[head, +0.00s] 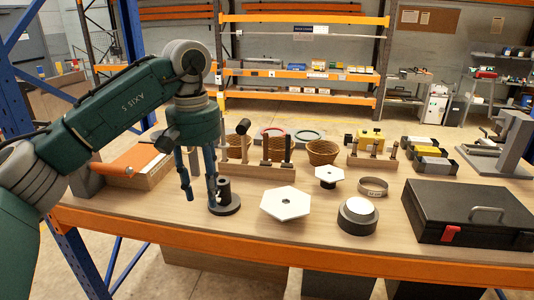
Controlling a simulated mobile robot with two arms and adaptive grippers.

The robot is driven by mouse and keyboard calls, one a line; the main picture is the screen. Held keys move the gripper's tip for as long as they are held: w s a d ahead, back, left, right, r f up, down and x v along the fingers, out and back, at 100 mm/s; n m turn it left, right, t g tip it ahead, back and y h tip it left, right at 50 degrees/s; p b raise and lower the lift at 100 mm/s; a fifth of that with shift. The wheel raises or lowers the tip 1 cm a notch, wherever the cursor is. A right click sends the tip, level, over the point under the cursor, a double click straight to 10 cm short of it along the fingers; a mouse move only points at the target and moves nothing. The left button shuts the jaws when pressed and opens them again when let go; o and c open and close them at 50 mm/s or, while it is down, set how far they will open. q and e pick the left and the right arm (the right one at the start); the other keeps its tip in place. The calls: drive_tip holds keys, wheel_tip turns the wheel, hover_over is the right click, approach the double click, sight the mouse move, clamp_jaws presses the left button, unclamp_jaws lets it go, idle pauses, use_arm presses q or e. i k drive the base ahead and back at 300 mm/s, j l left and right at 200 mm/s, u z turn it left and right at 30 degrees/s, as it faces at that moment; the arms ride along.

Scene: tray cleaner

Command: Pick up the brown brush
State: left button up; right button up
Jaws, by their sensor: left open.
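I cannot clearly make out a brown brush. Several dark-handled upright tools stand in a wooden rack (250,168) at the middle of the table, and more stand in a second wooden rack (372,162) to its right. The brush may be among them, but they are too small to tell. My left gripper (199,192) points down with its fingers apart, open and empty. It is left of the first rack, beside a black round base with a short post (224,207). I cannot tell whether it touches the base. My right gripper is out of view.
White hexagonal plate (285,204), round black-and-white piece (357,216) and ring (373,187) lie in front of the racks. A black case (470,212) fills the right. Wicker baskets (322,152) stand behind. The orange-topped box (135,160) is left. The front strip is clear.

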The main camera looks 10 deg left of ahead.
sight(265, 161)
drive_tip(key=i, duration=1.85)
